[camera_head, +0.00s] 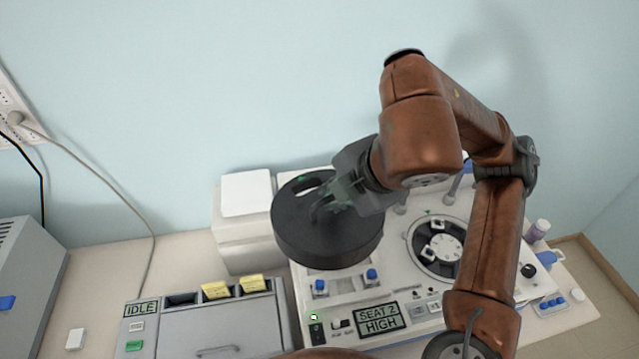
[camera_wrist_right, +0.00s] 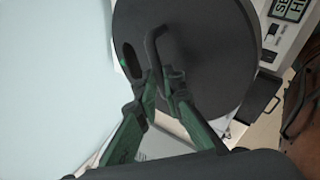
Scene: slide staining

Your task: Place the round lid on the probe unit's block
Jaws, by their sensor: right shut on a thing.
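The round lid (camera_head: 310,240) is a thick dark grey disc with a slot. My right gripper (camera_head: 325,205) is shut on its handle and holds it tilted slightly, over the left part of the probe unit (camera_head: 470,285). In the right wrist view the fingers (camera_wrist_right: 160,82) close on the bent handle of the lid (camera_wrist_right: 205,35). The lid hides the part of the unit beneath it, so I cannot tell whether it touches the block. The unit's display reads "SEAT 2 HIGH". My left gripper is not in view.
A round dark carousel (camera_head: 436,262) sits open on the right of the unit. A grey machine (camera_head: 190,330) with an "IDLE" display and yellow notes stands left. A white box (camera_head: 245,194) stands behind it. Small bottles (camera_head: 540,230) stand at the right.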

